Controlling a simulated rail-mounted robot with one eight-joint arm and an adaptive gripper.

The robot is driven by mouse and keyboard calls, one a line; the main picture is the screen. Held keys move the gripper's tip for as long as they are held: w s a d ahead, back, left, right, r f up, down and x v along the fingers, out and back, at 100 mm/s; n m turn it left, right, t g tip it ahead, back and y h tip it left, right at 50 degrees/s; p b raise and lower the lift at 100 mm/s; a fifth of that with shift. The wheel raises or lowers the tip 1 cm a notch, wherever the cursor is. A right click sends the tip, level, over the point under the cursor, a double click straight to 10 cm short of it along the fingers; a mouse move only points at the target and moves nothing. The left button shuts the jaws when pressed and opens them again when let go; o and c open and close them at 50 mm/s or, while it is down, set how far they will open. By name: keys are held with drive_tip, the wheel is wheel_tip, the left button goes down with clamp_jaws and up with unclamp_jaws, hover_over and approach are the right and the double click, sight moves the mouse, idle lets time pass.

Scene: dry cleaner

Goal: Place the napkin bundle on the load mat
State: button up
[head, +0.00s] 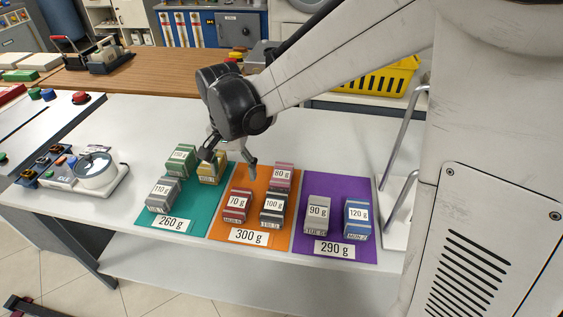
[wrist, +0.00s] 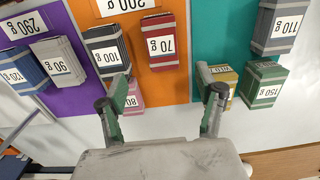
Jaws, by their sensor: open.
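Several labelled cloth bundles sit on three coloured mats; which one is the napkin bundle is not clear. The teal 260 g mat (head: 150,216) holds a green 150 g bundle (head: 181,159), a grey 110 g bundle (head: 162,194) and a yellow bundle (head: 211,171), its label partly hidden. The orange 300 g mat (head: 221,226) holds a red 70 g bundle (head: 237,205), a pink 80 g bundle (head: 282,177) and a dark 100 g bundle (head: 272,208). My gripper (head: 230,160) is open and empty between the yellow and pink bundles; it also shows in the wrist view (wrist: 163,98).
The purple 290 g mat (head: 348,247) holds a grey 90 g bundle (head: 317,214) and a blue 120 g bundle (head: 357,218). A round dial scale (head: 95,171) stands at left. A metal-railed tray is at right. A yellow basket (head: 385,79) stands behind. The white counter behind the mats is clear.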

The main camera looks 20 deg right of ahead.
drive_tip(key=s+d+r+n+t, duration=0.2)
drive_tip(key=s+d+r+t, duration=0.1)
drive_tip(key=s+d+r, duration=0.2)
drive_tip(key=s+d+r+n+t, duration=0.3)
drive_tip(key=s+d+r+t, duration=0.1)
drive_tip(key=s+d, duration=0.6)
drive_tip(key=s, duration=0.2)
drive_tip(key=shift+s+d+r, duration=0.15)
drive_tip(key=shift+s+r, duration=0.15)
drive_tip(key=shift+r, duration=0.05)
